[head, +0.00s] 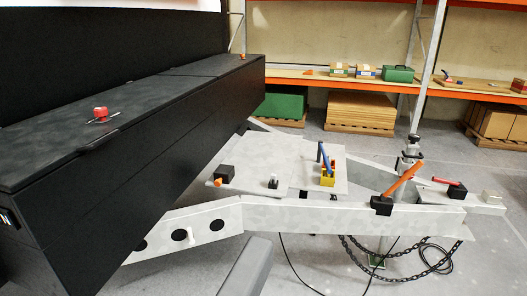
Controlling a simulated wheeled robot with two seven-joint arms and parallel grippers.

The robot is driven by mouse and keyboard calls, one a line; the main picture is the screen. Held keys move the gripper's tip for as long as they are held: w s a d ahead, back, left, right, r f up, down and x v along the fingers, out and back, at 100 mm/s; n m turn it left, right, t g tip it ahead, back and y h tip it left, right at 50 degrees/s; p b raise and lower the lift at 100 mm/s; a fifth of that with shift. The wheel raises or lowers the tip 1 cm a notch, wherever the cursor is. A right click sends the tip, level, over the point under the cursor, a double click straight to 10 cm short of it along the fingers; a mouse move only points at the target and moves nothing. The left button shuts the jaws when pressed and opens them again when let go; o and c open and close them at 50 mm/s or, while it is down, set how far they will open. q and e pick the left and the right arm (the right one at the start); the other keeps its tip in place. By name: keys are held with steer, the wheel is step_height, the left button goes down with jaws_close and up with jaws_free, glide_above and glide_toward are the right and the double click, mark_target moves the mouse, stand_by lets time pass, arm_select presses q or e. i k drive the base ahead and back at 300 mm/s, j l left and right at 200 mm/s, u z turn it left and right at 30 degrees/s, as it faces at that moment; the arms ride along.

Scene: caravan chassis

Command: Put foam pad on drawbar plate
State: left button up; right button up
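The grey drawbar plate (260,158) lies across the A-shaped chassis frame in the middle of the head view. On it are a black block (226,173), a small dark piece with a pale top (273,182) and a yellow block with a blue handle (327,178). I cannot make out for certain which object is the foam pad. Neither of my grippers shows in this view. A grey bar, perhaps part of my arm, rises from the bottom edge.
A long black box (150,130) with a red item (101,112) on its lid fills the left. An orange-handled black block (382,205) sits on the near rail (300,217). A jockey post (411,155), chain (400,253) and cable stand right; shelving is behind.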

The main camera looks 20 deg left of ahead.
mark_target(262, 163)
steer(key=i+j, duration=0.15)
steer(key=i, duration=0.3)
steer(key=i+j+z, duration=0.15)
steer(key=i, duration=0.25)
steer(key=i+j, duration=0.15)
steer(key=i, duration=0.3)
steer(key=i+j+z, duration=0.1)
steer(key=i, duration=0.3)
steer(key=i+u, duration=0.3)
steer(key=i+l+u, duration=0.15)
steer(key=i+u, duration=0.15)
steer(key=i, duration=0.2)
steer(key=i+l+u, duration=0.3)
steer(key=i+j+u, duration=0.1)
steer(key=u, duration=0.15)
